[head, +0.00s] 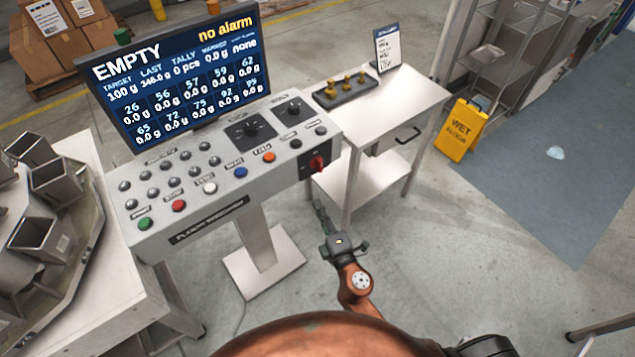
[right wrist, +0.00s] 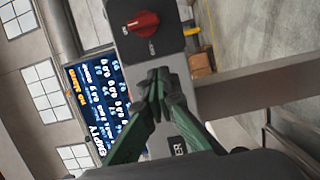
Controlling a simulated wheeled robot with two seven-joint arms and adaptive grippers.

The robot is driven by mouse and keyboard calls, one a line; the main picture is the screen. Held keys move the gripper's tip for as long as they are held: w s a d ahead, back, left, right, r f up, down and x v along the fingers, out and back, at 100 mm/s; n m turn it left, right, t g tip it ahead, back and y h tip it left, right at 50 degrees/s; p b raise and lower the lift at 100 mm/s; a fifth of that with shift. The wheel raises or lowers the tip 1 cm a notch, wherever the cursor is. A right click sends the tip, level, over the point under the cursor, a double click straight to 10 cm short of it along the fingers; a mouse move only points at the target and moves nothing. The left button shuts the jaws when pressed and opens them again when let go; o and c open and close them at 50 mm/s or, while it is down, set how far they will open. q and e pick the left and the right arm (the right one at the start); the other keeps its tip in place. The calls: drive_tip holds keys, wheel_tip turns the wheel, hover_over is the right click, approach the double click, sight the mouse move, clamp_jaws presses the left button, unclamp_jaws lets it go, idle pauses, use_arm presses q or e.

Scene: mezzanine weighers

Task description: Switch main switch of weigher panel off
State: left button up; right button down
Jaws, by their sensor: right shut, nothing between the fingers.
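The weigher panel (head: 222,172) is a grey sloped console on a post, with rows of buttons and knobs. Its main switch (head: 317,163) is a red rotary handle on a black plate at the panel's right end. In the right wrist view the red switch (right wrist: 142,22) shows near the top, its handle lying roughly across the picture. My right gripper (head: 320,207) is below the switch in the head view, shut and empty. In the right wrist view its green fingertips (right wrist: 158,76) meet just below the black plate, apart from the red handle. My left gripper is not in view.
A screen (head: 180,70) above the panel reads EMPTY and no alarm. A white side table (head: 410,95) with a weight set (head: 346,88) stands right of the panel. A yellow wet floor sign (head: 461,130) stands farther right. Metal hoppers (head: 45,237) fill the left.

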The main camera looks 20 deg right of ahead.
approach(312, 168)
drive_tip(key=w+a, duration=0.4)
drive_tip(key=shift+w+a+f, duration=0.1)
drive_tip(key=shift+w+a, duration=0.05)
drive_tip(key=shift+w, duration=0.2)
drive_tip(key=d, duration=0.2)
drive_tip(key=w+d, duration=0.1)
drive_tip(key=d, duration=0.1)
drive_tip(key=shift+w+p, duration=0.1)
drive_tip(key=shift+p, duration=0.25)
drive_tip(key=shift+f, duration=0.1)
drive_tip(key=shift+f+n+b, duration=0.15)
drive_tip(key=shift+n+b, duration=0.25)
drive_tip(key=shift+b, duration=0.2)
